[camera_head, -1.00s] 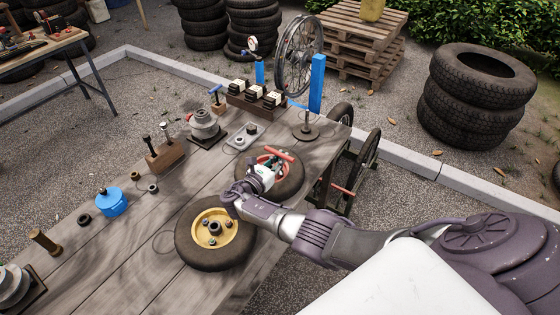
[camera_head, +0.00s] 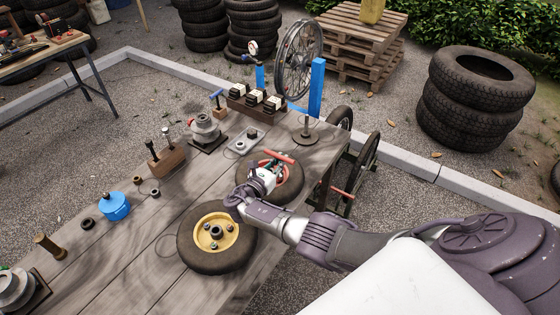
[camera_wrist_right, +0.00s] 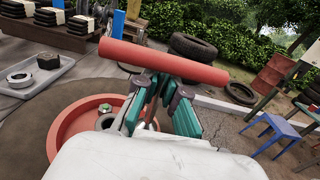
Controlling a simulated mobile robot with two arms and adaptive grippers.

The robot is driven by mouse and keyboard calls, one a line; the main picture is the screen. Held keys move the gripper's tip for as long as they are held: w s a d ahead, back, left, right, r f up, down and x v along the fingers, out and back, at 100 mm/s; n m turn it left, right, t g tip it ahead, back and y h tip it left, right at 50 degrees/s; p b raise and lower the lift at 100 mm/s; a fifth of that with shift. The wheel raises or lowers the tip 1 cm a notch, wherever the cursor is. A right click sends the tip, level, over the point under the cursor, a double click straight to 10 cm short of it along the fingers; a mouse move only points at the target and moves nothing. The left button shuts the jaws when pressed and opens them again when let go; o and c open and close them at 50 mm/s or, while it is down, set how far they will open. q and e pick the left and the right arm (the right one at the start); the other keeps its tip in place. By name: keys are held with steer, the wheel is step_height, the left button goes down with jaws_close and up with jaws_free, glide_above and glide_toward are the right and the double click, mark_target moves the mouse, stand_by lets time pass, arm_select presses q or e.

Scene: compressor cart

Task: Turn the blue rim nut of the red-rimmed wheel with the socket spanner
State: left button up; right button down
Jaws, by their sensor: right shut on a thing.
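The red-rimmed wheel (camera_head: 291,186) lies flat on the wooden table, partly covered by my right gripper (camera_head: 268,172). The red bar of the socket spanner (camera_head: 282,157) stands out above the gripper. In the right wrist view, my right gripper's teal-padded fingers (camera_wrist_right: 172,108) are shut on the spanner just below its red bar (camera_wrist_right: 160,62). The red rim (camera_wrist_right: 66,135) shows behind and left of the fingers, with a greenish nut (camera_wrist_right: 105,108) on it. The spanner's lower end and the blue nut are hidden or cannot be made out. My left gripper is out of view.
A yellow-rimmed wheel (camera_head: 233,240) lies close in front. A grey tray (camera_head: 244,141), a block of black parts (camera_head: 256,101) and a stand with a round base (camera_head: 305,132) are behind. A blue canister (camera_head: 115,207) stands left.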

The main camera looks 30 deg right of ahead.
steer(key=shift+r+p, duration=1.65)
steer(key=shift+r, duration=0.25)
